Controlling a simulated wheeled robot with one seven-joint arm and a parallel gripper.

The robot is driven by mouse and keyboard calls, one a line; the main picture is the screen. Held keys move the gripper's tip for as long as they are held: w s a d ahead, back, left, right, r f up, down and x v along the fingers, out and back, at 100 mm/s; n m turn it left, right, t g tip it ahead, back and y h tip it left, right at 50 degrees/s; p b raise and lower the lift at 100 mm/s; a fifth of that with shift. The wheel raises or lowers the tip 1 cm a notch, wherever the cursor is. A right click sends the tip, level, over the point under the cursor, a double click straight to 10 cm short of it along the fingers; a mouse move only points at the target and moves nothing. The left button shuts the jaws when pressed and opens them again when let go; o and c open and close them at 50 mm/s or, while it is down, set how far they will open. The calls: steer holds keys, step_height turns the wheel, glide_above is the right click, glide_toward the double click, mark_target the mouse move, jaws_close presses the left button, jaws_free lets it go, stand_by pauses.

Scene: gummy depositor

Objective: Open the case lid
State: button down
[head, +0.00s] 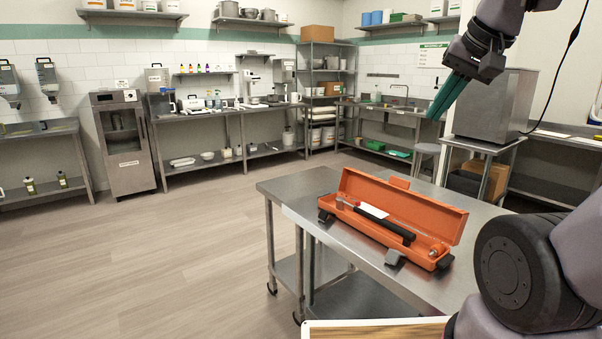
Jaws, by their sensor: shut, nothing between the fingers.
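A long orange case (345,212) rests on the steel table, and its lid (403,205) stands raised along the back side, so the inside shows. Inside lies a long tool with a black handle (385,226) and a white part (372,210), and a small metal piece (436,250) is at the right end. Grey latches (395,257) hang at the front edge. My gripper (438,112), with green fingers, is shut and empty. It is in the air above and behind the case's right part, apart from the lid.
The steel table (290,186) has bare room to the left of the case and behind it. A wooden-topped surface (375,331) is at the bottom edge. A large steel box (490,105) stands on another table at the right. The floor at left is clear.

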steer(key=c, duration=1.5)
jaws_free()
steer(key=shift+s+a+f, duration=0.1)
steer(key=shift+s+f, duration=0.1)
steer(key=shift+s, duration=0.5)
steer(key=shift+c, duration=0.2)
steer(key=o, duration=0.7)
steer(key=shift+s+f+t, duration=0.1)
steer(key=shift+s+t, duration=0.2)
steer(key=shift+c, duration=0.2)
steer(key=w+d+r+m+g, duration=0.1)
steer(key=w+d+m+g, duration=0.15)
steer(key=w+m, duration=0.65)
steer(key=w+d+r+m+g, duration=0.1)
steer(key=w+d+m+g, duration=0.2)
steer(key=w, duration=1.1)
steer(key=w+d+f+m+g, duration=0.2)
steer(key=w+d+f+m, duration=0.3)
steer(key=w+f+m, duration=0.5)
steer(key=w+d+f+m+g, duration=0.1)
steer(key=w+f+m+g, duration=0.1)
steer(key=w+f, duration=0.75)
steer(key=shift+t, duration=0.25)
steer(key=x, duration=1)
steer(key=shift+s+f, duration=0.25)
steer(key=shift+f, duration=0.1)
jaws_close()
